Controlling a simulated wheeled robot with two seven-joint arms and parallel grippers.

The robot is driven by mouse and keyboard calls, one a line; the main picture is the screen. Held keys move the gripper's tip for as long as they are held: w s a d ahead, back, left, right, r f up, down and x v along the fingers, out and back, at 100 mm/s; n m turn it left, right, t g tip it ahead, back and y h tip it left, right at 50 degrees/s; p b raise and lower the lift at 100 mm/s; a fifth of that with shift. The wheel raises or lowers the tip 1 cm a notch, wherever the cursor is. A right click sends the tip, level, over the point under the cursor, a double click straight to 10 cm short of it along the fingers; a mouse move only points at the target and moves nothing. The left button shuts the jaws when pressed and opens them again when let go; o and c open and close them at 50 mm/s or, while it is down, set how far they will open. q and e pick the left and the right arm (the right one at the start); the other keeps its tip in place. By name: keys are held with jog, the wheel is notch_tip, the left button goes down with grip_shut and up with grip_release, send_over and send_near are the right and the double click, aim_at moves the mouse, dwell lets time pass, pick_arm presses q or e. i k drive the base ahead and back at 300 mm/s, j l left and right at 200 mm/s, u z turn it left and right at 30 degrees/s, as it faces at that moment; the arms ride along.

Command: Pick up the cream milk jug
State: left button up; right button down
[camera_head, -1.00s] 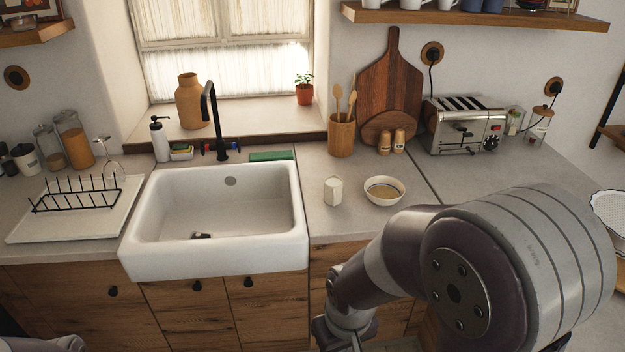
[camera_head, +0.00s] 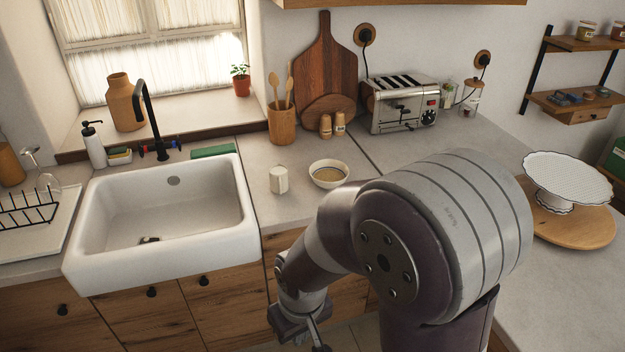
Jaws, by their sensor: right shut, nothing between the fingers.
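The cream milk jug (camera_head: 278,179) stands upright on the counter, just right of the sink and left of a small bowl. It is small and pale. My right gripper (camera_head: 318,343) is low at the bottom of the view, in front of the wooden cabinets and below the counter top. It is shut and empty, well apart from the jug. Its fingertips are partly cut off by the bottom edge. My left gripper does not show.
A white bowl (camera_head: 328,174) stands close to the jug's right. The white sink (camera_head: 165,224) lies to the left. Behind are a utensil pot (camera_head: 281,124), two shakers and a toaster (camera_head: 401,104). A cake stand (camera_head: 566,180) sits on the right counter.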

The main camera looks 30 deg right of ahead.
aim_at(280, 182)
jog(key=i+l+u, duration=0.1)
jog(key=i+l, duration=0.15)
jog(key=i+l+u, duration=0.15)
jog(key=l, duration=0.3)
jog(key=i+l+u, duration=0.1)
jog(key=i+l, duration=0.25)
jog(key=i+l+u, duration=0.15)
jog(key=l, duration=0.3)
jog(key=i+l+u, duration=0.1)
jog(key=i+l, duration=0.15)
jog(key=l, duration=0.15)
